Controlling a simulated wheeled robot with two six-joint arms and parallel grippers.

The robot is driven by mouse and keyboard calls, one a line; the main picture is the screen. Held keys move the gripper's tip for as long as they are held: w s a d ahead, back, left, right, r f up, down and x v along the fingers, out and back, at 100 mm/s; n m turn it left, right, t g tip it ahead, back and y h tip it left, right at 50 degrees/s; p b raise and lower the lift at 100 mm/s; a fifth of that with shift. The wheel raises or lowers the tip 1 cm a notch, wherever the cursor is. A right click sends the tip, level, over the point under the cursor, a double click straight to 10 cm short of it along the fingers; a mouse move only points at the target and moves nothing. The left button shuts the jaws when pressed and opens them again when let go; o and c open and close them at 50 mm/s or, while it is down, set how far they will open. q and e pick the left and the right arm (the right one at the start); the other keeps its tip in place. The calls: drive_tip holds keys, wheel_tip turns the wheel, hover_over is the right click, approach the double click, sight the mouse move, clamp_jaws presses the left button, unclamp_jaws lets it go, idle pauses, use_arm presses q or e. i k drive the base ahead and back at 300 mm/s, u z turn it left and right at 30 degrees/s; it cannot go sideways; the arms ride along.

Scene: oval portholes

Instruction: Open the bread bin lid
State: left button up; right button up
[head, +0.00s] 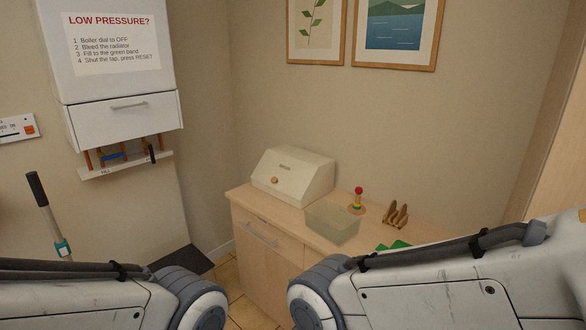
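The bread bin (306,169) is a cream box with a sloped front. It stands at the back left of a light wooden cabinet (265,217) in the corner. Its lid (286,177) looks shut, with a round wooden knob (274,181) low on the sloped front. My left arm comes in at the lower left and my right arm at the lower right. Both reach only to rounded joints near the bottom edge, well in front of the bin. Neither gripper shows in the head view.
On the cabinet, right of the bin, are a clear greenish tub (333,224), a small stacked toy with a red top (358,200), a wooden rack (396,215) and green pieces (393,246). A white boiler (108,50) hangs at the left. A dark mat (183,262) lies on the floor.

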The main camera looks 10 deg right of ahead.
sight(291, 177)
drive_tip(key=u, duration=0.05)
drive_tip(key=i, duration=0.75)
drive_tip(key=u, duration=0.65)
drive_tip(key=i, duration=1.25)
drive_tip(key=z, duration=0.6)
